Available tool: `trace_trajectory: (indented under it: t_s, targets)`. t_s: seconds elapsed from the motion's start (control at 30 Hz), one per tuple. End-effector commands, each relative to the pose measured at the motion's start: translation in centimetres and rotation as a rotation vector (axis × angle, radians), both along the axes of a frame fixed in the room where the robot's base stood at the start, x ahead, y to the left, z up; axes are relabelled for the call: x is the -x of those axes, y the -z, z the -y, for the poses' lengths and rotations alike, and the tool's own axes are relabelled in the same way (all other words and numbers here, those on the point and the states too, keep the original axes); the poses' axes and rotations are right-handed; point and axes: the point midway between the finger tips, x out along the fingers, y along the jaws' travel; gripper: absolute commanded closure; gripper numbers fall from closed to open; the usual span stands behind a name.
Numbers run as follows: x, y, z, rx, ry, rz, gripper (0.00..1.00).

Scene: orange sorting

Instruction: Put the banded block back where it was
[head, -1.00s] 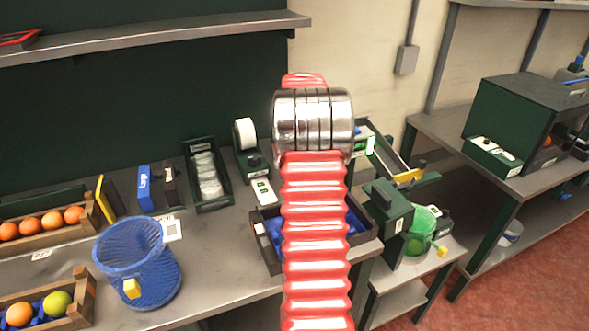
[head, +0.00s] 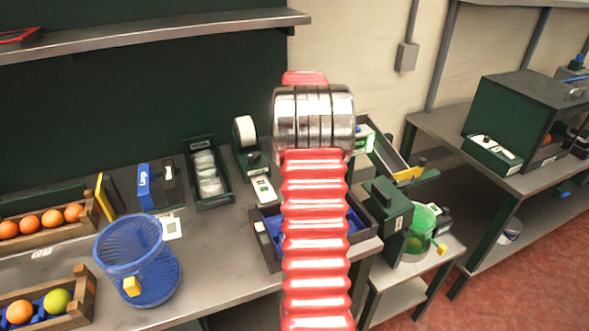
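I cannot make out a banded block in the head view; it may be hidden behind my arm or out of frame. My red ribbed arm with its shiny metal rings rises through the middle of the picture. My gripper is not visible, so its fingers and anything in them cannot be seen. A dark tray with blue lining (head: 267,262) sits on the bench, partly covered by my arm.
A dark green tray of clear packets (head: 208,175) and a tape roll (head: 245,131) stand at the back. Bare bench (head: 215,262) lies right of the basket.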

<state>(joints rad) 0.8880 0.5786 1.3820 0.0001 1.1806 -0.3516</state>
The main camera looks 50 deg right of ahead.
Motion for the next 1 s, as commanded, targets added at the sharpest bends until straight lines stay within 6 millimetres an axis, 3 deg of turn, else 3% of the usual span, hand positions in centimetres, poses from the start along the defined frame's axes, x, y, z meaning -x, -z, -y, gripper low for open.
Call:
trace_trajectory:
  t_s: [1.0]
  targets:
    - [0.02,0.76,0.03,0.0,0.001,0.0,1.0]
